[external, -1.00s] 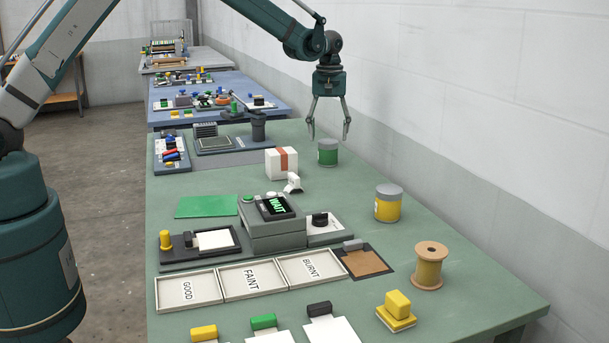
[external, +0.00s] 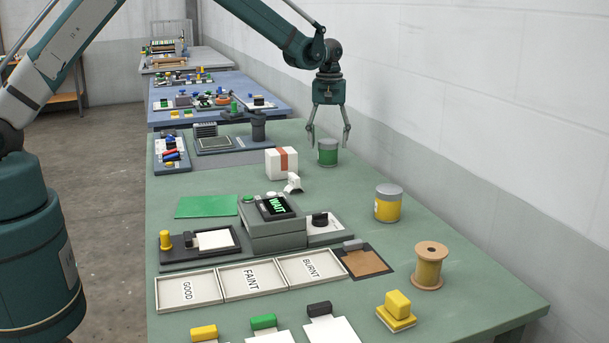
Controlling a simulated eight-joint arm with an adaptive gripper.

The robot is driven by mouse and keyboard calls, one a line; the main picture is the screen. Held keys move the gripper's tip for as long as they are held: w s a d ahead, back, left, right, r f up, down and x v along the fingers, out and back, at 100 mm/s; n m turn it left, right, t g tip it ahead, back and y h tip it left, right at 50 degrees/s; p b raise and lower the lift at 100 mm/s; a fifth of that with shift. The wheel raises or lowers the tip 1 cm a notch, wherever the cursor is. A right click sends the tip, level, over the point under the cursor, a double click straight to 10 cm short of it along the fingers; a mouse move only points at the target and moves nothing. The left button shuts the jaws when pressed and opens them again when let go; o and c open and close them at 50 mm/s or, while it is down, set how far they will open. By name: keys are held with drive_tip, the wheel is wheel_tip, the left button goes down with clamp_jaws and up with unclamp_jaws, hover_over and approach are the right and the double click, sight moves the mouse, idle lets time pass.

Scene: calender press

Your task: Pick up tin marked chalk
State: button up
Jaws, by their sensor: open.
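Two lidded tins stand upright on the green bench: a green tin (external: 327,154) towards the back and a yellow tin (external: 388,206) nearer and to the right. The writing on both is too small to read, so I cannot tell which is marked chalk. My gripper (external: 329,144) points straight down, open and empty. Its fingertips show to the left and right of the green tin, level with its upper part in the picture. I cannot tell whether the fingers are around it or in front of it; no grip shows.
A white box with a brown-red band (external: 281,163) stands left of the green tin. A grey device reading WAIT (external: 272,220), labelled trays (external: 189,290) and a wooden spool (external: 429,266) stand nearer. A grey post (external: 258,126) rises behind. A wall runs along the right.

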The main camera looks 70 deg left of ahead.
sight(328, 153)
drive_tip(key=shift+f, duration=2.6)
drive_tip(key=c, duration=1.1)
drive_tip(key=shift+r, duration=5.05)
